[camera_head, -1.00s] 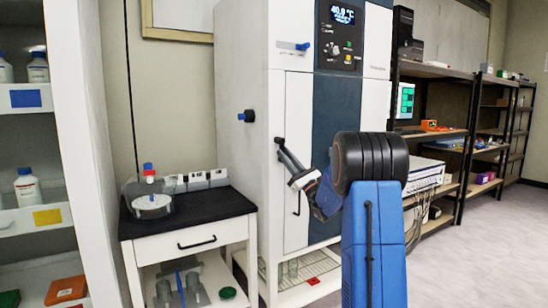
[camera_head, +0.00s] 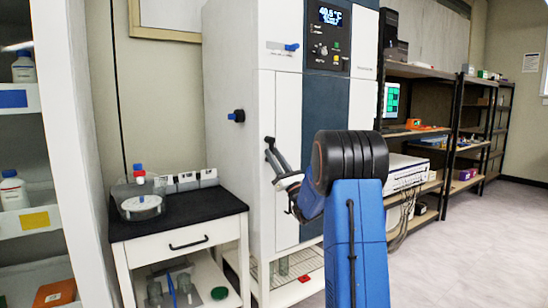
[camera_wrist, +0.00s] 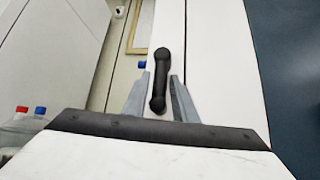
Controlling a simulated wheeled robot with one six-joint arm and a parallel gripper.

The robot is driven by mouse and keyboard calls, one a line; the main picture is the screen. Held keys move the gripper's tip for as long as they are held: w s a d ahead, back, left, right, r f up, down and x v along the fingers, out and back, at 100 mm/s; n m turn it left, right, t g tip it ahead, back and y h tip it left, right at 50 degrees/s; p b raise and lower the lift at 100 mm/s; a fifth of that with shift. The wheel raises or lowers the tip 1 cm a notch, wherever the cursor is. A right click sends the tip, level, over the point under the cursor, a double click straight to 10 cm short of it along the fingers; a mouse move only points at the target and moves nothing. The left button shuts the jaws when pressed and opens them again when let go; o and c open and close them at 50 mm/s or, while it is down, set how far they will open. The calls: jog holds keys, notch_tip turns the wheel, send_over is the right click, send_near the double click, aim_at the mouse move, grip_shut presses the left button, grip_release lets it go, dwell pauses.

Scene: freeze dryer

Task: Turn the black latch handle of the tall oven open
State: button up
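The tall oven (camera_head: 288,120) is a white cabinet with a dark blue front strip and a lit display, in the middle of the head view. Its black latch handle (camera_wrist: 160,78) shows in the wrist view, nearly upright on the white door, with a thicker round upper end. My gripper (camera_wrist: 158,88) is open. Its two grey fingers stand on either side of the handle's lower part, with a visible gap on each side. In the head view my gripper (camera_head: 271,150) is at the door's left part. The handle is hard to tell from the fingertips there.
A small white table (camera_head: 186,236) with a black top stands left of the oven and carries a clear round vessel (camera_head: 141,203). A white shelf unit (camera_head: 70,150) stands at far left. Black shelves (camera_head: 425,72) line the right side. The floor (camera_head: 460,250) at right is clear.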

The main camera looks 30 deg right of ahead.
jog(key=shift+o, duration=0.6)
jog(key=v, duration=1.7)
jog(key=shift+f, duration=0.2)
